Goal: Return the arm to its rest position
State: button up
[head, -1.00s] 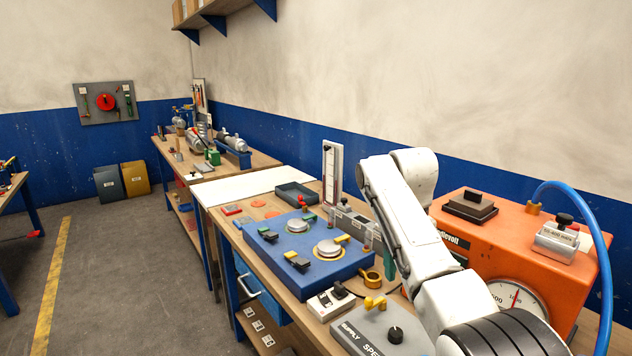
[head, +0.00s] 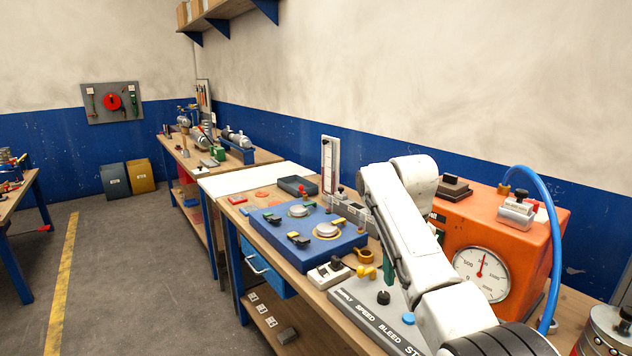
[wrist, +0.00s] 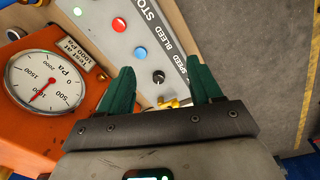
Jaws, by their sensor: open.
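My white arm (head: 405,225) is raised and bent over the front bench in the head view, between the blue panel and the orange box. My gripper (wrist: 163,82) shows in the wrist view with two green fingers spread wide apart and nothing between them. It points down over the grey control panel (wrist: 150,45), which shows a red, a green and a blue button and a black knob. In the head view the gripper is mostly hidden behind the arm; only a small green part shows beside it.
The orange box (head: 525,240) with a dial and blue hose (head: 553,250) stands close on the arm's right. The blue panel (head: 290,250) with round discs lies left of it. A metal cylinder (head: 605,332) is at the lower right. The floor (head: 130,270) at left is clear.

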jog(key=s+f+t+y, duration=0.1)
jog(key=s+f, duration=0.5)
jog(key=f, duration=0.4)
jog(key=s+f+t, duration=0.1)
jog(key=s+f, duration=0.5)
jog(key=f, duration=0.4)
jog(key=s+d+f+m+t, duration=0.1)
jog(key=s+d, duration=0.3)
jog(key=s, duration=0.9)
jog(key=s+d+m+t, duration=0.2)
jog(key=s+d, duration=0.1)
jog(key=s, duration=1)
jog(key=s+d+f+g+b, duration=0.1)
jog(key=s+f+g+b, duration=0.1)
jog(key=s+f+b, duration=0.3)
jog(key=s+f+g+b, duration=0.2)
jog(key=s+f+b, duration=0.3)
jog(key=f, duration=0.6)
jog(key=shift+s+d, duration=0.35)
jog(key=shift+s, duration=0.4)
dwell(0.3)
